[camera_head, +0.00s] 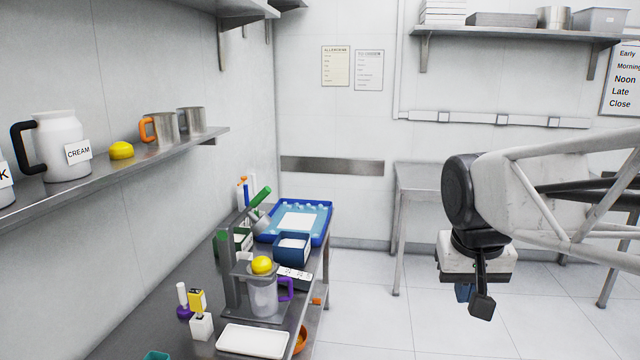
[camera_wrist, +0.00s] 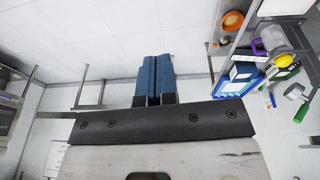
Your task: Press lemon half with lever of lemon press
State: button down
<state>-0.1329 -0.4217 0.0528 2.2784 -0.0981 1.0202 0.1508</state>
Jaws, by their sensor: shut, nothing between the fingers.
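The lemon press (camera_head: 231,270) is a grey metal stand on the bench at the left. Its lever (camera_head: 260,196) has a green handle and points up at a slant. A yellow lemon half (camera_head: 262,265) sits on the press, above a clear jug (camera_head: 263,297) with a purple handle. In the wrist view the lemon half (camera_wrist: 284,60) and the green-ended lever (camera_wrist: 301,113) show at the right. My gripper (camera_head: 473,298) is over the floor, well to the right of the press and apart from it. Its blue fingers (camera_wrist: 153,68) are together and empty.
The steel bench (camera_head: 150,320) also holds a blue tray (camera_head: 322,236), a blue box (camera_head: 292,248), a white tray (camera_head: 253,341) and small bottles. A wall shelf (camera_head: 110,173) with jugs hangs above its left side. Open floor (camera_head: 375,320) lies between gripper and bench.

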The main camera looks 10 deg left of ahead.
jog(key=w+a+r+h, duration=0.1)
jog(key=w+a+r, duration=0.5)
jog(key=w+a, duration=0.6)
jog(key=w+a+r, duration=0.5)
jog(key=w+a, duration=0.5)
jog(key=w, duration=0.3)
jog(key=w+a, duration=0.4)
jog(key=a, duration=0.6)
jog(key=w+a+t, duration=0.1)
jog(key=w+a, duration=0.3)
jog(key=a, duration=0.7)
jog(key=w+a+t+h, duration=0.1)
jog(key=w+a, duration=0.2)
jog(key=a, duration=0.8)
jog(key=shift+w+n, duration=0.4)
send_near(255, 198)
jog(key=w+f, duration=0.1)
jog(key=w, duration=0.2)
jog(key=f, duration=0.1)
jog(key=d+f, duration=0.1)
jog(key=f, duration=0.1)
jog(key=shift+w+d, duration=0.3)
jog(key=shift+w+d+f, duration=0.1)
jog(key=shift+d+f, duration=0.25)
